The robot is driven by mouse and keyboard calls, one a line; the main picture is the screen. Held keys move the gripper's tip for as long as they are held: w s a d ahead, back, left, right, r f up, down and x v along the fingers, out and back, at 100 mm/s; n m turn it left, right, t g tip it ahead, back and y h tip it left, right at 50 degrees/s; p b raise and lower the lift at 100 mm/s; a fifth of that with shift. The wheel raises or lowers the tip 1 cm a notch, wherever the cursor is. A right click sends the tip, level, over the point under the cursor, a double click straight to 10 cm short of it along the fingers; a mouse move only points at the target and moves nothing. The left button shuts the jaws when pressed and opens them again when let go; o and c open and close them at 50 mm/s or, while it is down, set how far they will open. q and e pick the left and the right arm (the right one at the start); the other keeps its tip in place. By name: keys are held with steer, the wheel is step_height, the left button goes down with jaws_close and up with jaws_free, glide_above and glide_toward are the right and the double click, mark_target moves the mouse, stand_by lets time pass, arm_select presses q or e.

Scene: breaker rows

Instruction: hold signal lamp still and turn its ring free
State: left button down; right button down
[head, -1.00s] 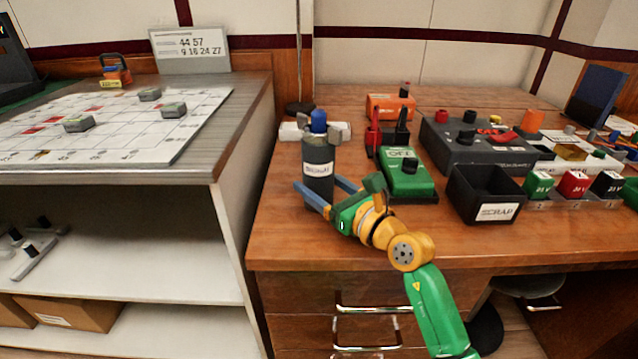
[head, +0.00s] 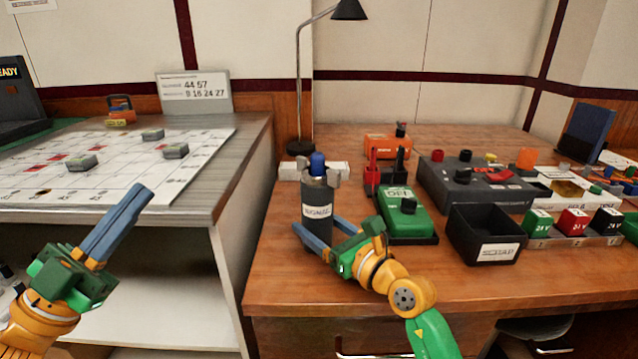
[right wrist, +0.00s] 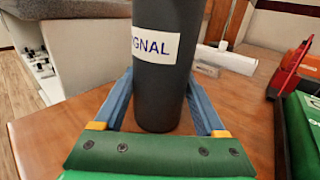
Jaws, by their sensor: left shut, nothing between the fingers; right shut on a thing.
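The signal lamp (head: 317,193) is a dark upright cylinder with a white label and a blue top (head: 317,164), standing on the wooden desk. A grey ring-like collar with side lugs sits just below the blue top. My right gripper (head: 316,232) is shut around the lamp's lower body, one blue finger on each side; the right wrist view also shows the lamp (right wrist: 165,75) between the fingers. My left gripper (head: 143,192) is shut and empty, raised in front of the left counter, well left of the lamp. The ring is out of the right wrist view.
A green box (head: 405,213), a black scrap bin (head: 486,235) and a dark grey panel box (head: 476,180) stand right of the lamp. A thin desk lamp (head: 299,90) rises behind.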

arm_select(q)
steer(key=w+a+r+n+t+y, duration=0.1)
steer(key=w+r+n+t+y, duration=0.25)
steer(key=y, duration=0.35)
steer(key=m+g+h, duration=0.3)
steer(key=m+g, duration=0.7)
steer(key=m, duration=0.4)
glide_toward(333, 178)
steer(key=shift+m+t, duration=0.25)
steer(key=x, duration=0.5)
steer(key=shift+w+d+f, duration=0.15)
steer(key=shift+w+d, duration=0.05)
steer(key=shift+d, duration=0.1)
steer(key=shift+w+d, duration=0.4)
steer(key=shift+w, duration=0.05)
